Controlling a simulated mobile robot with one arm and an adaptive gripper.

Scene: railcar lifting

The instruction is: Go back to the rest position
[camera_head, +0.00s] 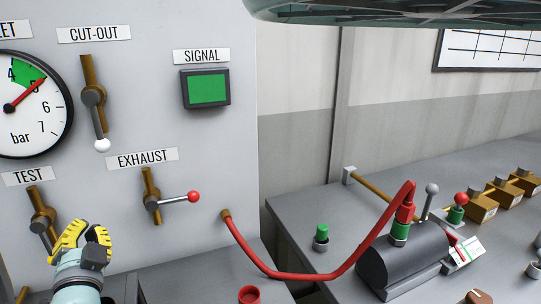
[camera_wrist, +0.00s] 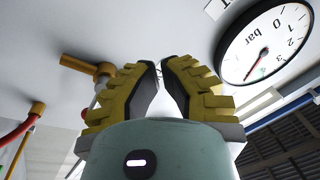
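My gripper (camera_head: 84,236) has yellow fingers and is at the lower left of the head view, in front of the grey panel (camera_head: 215,135) near the TEST valve (camera_head: 42,220). In the wrist view my gripper (camera_wrist: 160,68) points up; a narrow gap shows between its fingers and nothing is held in it. The TEST valve is partly hidden by my gripper. The EXHAUST valve (camera_head: 152,196) has a red-knobbed lever pointing right. The CUT-OUT valve (camera_head: 93,95) has a white-knobbed lever pointing down. The SIGNAL light (camera_head: 207,89) is green.
The gauge (camera_head: 32,100) needle points near 5 bar. A red hose (camera_head: 305,278) runs from the panel to a black cylinder (camera_head: 405,262) on the grey bench (camera_head: 300,215).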

